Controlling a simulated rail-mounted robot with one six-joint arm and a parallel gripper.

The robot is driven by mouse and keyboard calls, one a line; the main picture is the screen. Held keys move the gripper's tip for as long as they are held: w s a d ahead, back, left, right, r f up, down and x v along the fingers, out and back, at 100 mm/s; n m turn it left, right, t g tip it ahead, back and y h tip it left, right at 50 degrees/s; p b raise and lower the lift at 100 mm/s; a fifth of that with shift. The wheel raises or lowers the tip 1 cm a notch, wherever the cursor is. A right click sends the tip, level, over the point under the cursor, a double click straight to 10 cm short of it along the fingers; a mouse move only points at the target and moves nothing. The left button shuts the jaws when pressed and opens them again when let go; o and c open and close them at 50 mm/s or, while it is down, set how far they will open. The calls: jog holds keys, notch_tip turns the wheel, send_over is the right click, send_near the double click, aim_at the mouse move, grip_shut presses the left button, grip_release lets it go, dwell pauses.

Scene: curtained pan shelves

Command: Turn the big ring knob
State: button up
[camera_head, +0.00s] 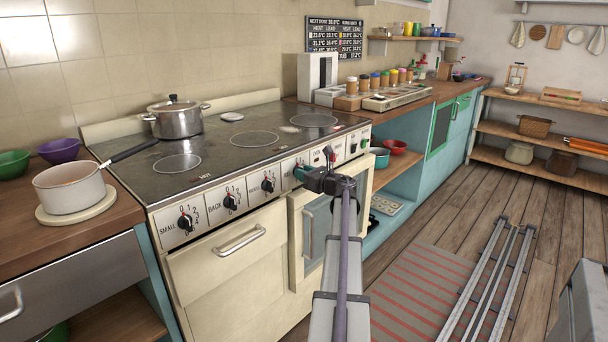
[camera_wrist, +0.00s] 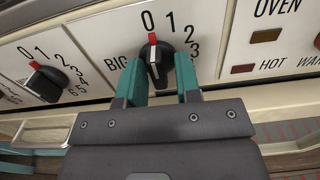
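The big ring knob (camera_wrist: 154,60), black with a red mark, is on the white stove panel beside the letters BIG in the wrist view. Its red mark points up toward 0. My gripper (camera_wrist: 159,68) has its two teal fingers apart, one on each side of the knob's lower part. I cannot tell whether either finger touches it. In the head view my gripper (camera_head: 301,174) is at the panel's front and hides most of this knob.
Another black knob (camera_wrist: 46,83) sits to the left in the wrist view, and oven buttons (camera_wrist: 265,36) are to the right. In the head view a steel pot (camera_head: 177,120) stands on the hob and a cream saucepan (camera_head: 69,190) on the left counter. An oven handle (camera_head: 240,241) sticks out below.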

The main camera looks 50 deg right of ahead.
jog(key=shift+o, duration=0.5)
jog(key=shift+w+a, duration=0.15)
jog(key=shift+s, duration=1.1)
jog(key=s, duration=0.6)
jog(key=shift+a, duration=0.3)
